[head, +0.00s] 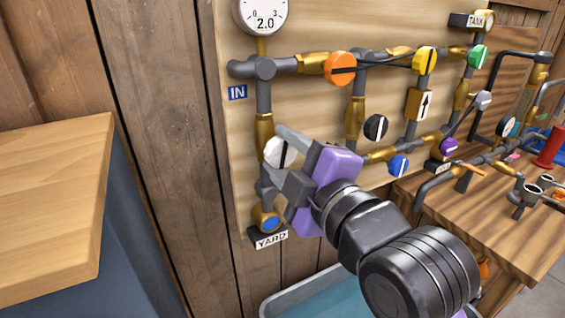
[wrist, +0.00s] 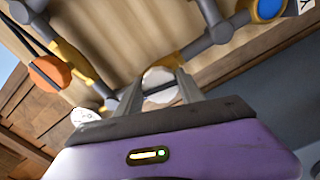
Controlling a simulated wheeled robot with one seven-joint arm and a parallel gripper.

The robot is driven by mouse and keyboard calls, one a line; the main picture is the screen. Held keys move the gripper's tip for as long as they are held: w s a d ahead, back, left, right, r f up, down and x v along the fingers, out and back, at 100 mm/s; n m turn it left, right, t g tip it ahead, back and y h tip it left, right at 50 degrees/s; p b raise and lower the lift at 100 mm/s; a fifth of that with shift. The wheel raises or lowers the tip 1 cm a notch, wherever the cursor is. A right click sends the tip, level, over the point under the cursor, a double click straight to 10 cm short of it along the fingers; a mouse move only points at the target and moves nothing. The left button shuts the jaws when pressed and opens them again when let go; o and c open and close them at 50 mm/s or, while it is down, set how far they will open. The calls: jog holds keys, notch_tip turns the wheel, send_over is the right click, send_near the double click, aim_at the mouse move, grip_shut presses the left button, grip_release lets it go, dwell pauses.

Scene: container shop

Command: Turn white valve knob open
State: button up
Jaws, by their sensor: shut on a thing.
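The white valve knob (head: 277,153) sits on the left vertical pipe, below the IN label and above the YARD sign. A dark stripe runs across its face. My gripper (head: 279,156) reaches it from the lower right, with its grey fingers on either side of the knob, shut on it. In the wrist view the white knob (wrist: 158,82) shows between the two fingers (wrist: 160,93), partly hidden by them. Its dark stripe looks roughly crosswise between the fingers there.
Orange (head: 340,69), yellow (head: 425,60), black (head: 376,128) and blue (head: 398,166) knobs sit on nearby pipes. A gauge (head: 264,14) reads 2.0 above. A wooden worktop (head: 50,205) is at left, a workbench (head: 487,217) at right.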

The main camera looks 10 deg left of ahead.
jog(key=shift+f+n+b, duration=0.1)
jog(key=shift+n+b, duration=0.45)
jog(key=shift+n, duration=0.45)
jog(key=o, duration=1.4)
jog(key=shift+s+d, duration=0.1)
jog(key=b+v, duration=0.1)
jog(key=v, duration=0.6)
jog(key=shift+s+d, duration=0.15)
jog(key=shift+s, duration=0.1)
